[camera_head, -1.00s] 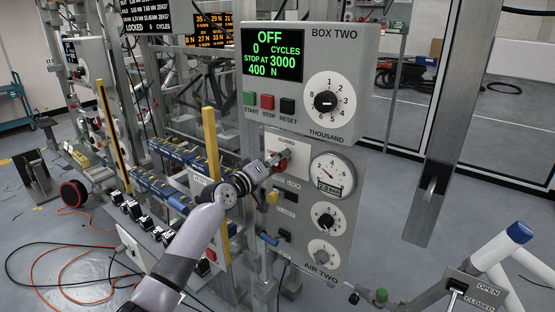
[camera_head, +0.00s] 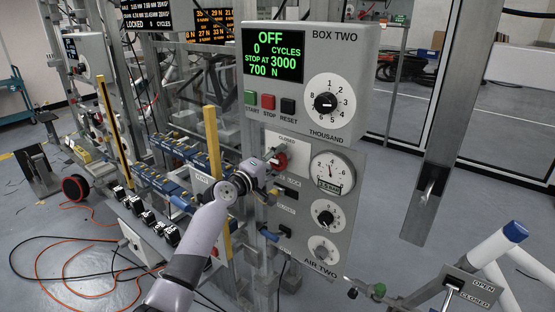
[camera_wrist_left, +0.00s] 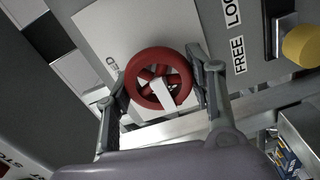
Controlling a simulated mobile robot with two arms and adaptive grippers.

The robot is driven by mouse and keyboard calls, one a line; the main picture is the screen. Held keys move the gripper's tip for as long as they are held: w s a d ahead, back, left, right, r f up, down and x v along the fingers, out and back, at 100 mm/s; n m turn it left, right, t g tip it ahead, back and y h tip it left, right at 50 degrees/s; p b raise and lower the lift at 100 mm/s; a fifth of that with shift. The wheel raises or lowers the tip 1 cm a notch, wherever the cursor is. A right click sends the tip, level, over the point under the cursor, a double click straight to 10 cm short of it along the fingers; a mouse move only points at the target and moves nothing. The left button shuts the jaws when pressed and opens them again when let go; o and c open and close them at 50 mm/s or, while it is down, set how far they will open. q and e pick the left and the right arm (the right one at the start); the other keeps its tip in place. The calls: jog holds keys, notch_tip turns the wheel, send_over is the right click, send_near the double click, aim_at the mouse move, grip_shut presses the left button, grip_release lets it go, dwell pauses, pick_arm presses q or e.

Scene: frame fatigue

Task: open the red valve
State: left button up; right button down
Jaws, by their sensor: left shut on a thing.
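The red valve (camera_head: 281,160) is a round handwheel on a light plate of the Air Two panel, below Box Two. In the left wrist view, its red rim (camera_wrist_left: 158,54) and spokes show, with a pale pointer across the lower part. My left gripper (camera_head: 276,161) reaches it from the left and is shut on it. In the left wrist view, one finger of my left gripper (camera_wrist_left: 158,76) lies at each side of the rim. The plate's label reads CLOSED in the head view and is partly covered in the wrist view. My right gripper is not in view.
The Box Two display (camera_head: 273,54) reads OFF and 700 N. A round gauge (camera_head: 332,175) and dials sit just right of the valve. A yellow upright (camera_head: 212,145) stands left of the panel, close to my arm. Cables (camera_head: 60,270) lie on the floor.

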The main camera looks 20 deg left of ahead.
pick_arm(q)
jog(key=o, duration=1.2)
jog(key=v, duration=1.2)
